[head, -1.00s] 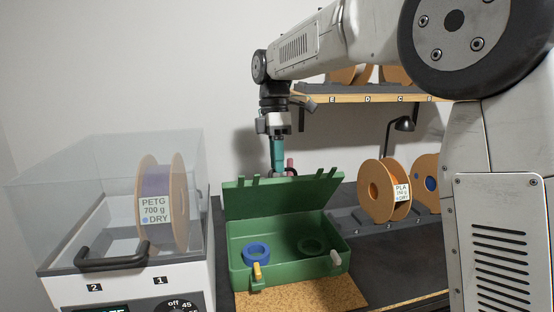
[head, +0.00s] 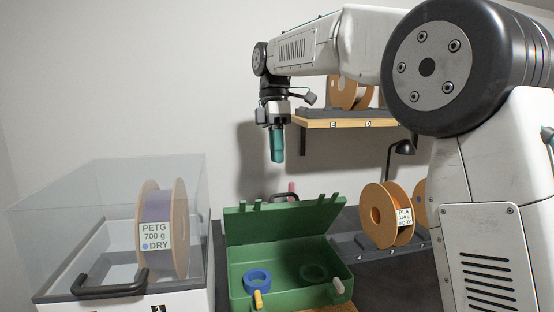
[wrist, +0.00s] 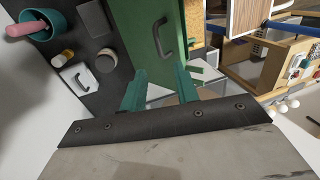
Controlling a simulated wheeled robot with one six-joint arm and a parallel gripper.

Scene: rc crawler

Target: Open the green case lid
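The green case (head: 290,292) stands with its lid (head: 283,222) raised, leaning a little back from upright. Inside lie a blue ring (head: 257,280) and a dark green ring (head: 313,273).
A clear-covered dryer box (head: 110,215) with a PETG spool (head: 163,230) stands at left. A PLA spool (head: 385,215) stands right of the case. A shelf (head: 340,122) hangs behind. A teal cup (wrist: 38,22) with a pink object is in the wrist view.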

